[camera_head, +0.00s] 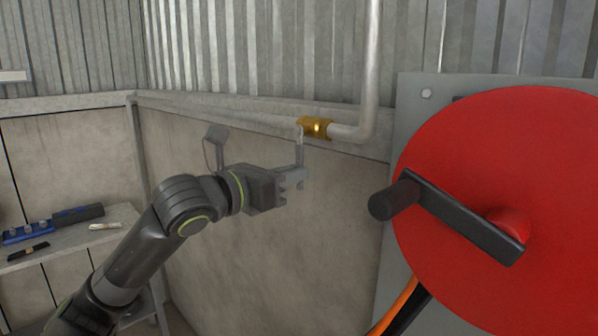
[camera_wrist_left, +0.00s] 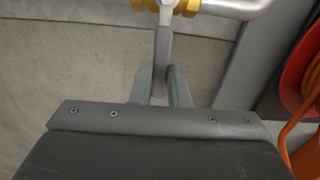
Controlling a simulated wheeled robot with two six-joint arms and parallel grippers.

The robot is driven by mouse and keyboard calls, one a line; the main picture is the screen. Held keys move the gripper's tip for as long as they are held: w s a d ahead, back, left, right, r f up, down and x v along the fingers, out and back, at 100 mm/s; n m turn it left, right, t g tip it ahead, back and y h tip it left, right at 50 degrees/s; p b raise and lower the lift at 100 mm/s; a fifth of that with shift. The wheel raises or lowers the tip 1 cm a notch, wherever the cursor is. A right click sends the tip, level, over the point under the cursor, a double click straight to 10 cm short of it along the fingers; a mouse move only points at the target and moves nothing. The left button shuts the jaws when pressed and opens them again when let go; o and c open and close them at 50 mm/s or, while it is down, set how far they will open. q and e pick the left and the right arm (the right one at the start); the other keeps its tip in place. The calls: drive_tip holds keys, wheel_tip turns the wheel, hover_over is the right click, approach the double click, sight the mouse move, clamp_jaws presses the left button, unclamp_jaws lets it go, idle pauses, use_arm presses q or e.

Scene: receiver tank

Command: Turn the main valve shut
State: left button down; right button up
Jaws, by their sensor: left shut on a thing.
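The main valve (camera_head: 316,127) is a brass body on the grey pipe along the wall, just left of where the pipe bends upward. Its grey lever (camera_head: 299,147) hangs down from the body, crosswise to the pipe. My left gripper (camera_head: 297,176) is below the valve, shut on the lever's lower part. In the left wrist view the lever (camera_wrist_left: 163,45) runs from the brass valve (camera_wrist_left: 188,6) at the top edge down between the fingers of my left gripper (camera_wrist_left: 162,88). The fingers hide the lever's end. My right gripper is not in view.
A big red reel (camera_head: 530,190) with a black crank (camera_head: 450,215) stands close on the right, and an orange hose (camera_head: 396,306) hangs below it. A shelf (camera_head: 60,250) with small tools is at the left.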

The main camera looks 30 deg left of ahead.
use_arm(q)
drive_tip(key=shift+a+m, duration=0.15)
drive_tip(key=shift+m, duration=0.15)
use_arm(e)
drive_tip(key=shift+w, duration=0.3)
use_arm(q)
drive_tip(key=c, duration=1.4)
unclamp_jaws()
